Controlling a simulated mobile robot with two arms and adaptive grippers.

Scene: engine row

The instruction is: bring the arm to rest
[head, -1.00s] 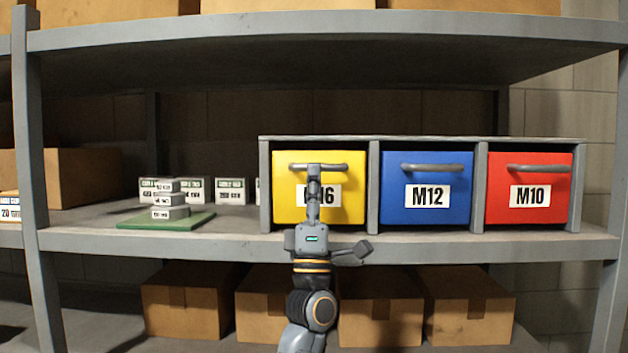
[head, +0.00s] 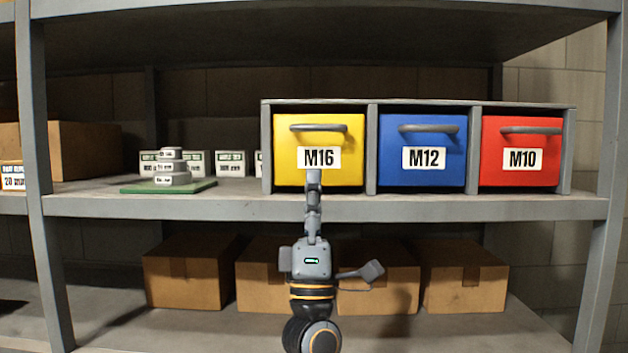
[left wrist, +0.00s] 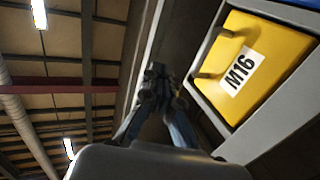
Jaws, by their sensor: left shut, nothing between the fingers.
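My left gripper (head: 313,178) points up in front of the middle shelf, just below the M16 label in the head view. It is shut and empty. In the left wrist view its fingers (left wrist: 156,75) meet at the tips, apart from the yellow M16 drawer (left wrist: 262,60). The yellow M16 drawer (head: 290,150) sits in the grey cabinet, and its handle (head: 318,128) is clear of the gripper. My right gripper is in neither view.
The blue M12 drawer (head: 390,165) and red M10 drawer (head: 495,170) sit right of it. Small stacked boxes (head: 171,168) stand on a green mat (head: 135,189) at left. The shelf edge (head: 450,207) runs behind my arm. Cardboard boxes (head: 190,295) stand on the lower shelf.

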